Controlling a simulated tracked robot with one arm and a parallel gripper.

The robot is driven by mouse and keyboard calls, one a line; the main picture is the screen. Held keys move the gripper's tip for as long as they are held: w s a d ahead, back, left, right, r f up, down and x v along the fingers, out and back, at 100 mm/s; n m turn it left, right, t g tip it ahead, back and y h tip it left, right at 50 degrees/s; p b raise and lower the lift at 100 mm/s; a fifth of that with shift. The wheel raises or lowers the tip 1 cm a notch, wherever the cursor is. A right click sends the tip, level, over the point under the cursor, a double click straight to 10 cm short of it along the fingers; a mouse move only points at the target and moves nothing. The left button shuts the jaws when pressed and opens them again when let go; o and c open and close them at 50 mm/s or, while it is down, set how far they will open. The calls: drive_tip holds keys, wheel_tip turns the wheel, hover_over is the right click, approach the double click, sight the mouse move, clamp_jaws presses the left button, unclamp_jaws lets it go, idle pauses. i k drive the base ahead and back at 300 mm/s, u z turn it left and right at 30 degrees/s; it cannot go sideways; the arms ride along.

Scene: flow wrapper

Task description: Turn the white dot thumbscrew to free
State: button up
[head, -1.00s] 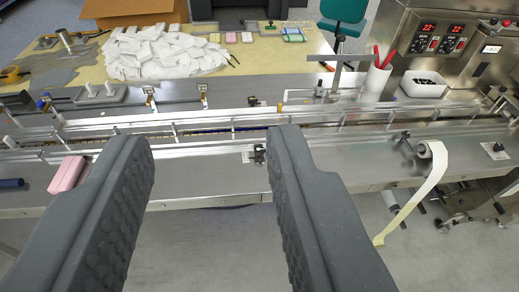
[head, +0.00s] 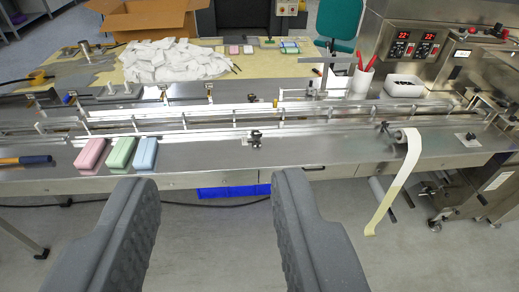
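My gripper (head: 213,190) is open and empty, its two dark grey fingers wide apart in front of the machine's front edge. Another dark knob (head: 471,136) stands on a light plate at the right end of the machine bed. No white dot can be made out on either knob, so I cannot tell which is the white dot thumbscrew. The gripper touches neither.
Pink (head: 92,156), green (head: 121,153) and blue (head: 145,155) bars lie on the bed at left, beside a screwdriver-like tool (head: 25,160). A paper strip (head: 402,180) hangs from a roll at right. A blue crate (head: 233,190) is under the bed. Guide rails run across behind.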

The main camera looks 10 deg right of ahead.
sight(257, 135)
drive_tip(key=k, duration=0.65)
drive_tip(key=z, duration=0.3)
drive_tip(key=i, duration=2)
drive_tip(key=u, duration=0.85)
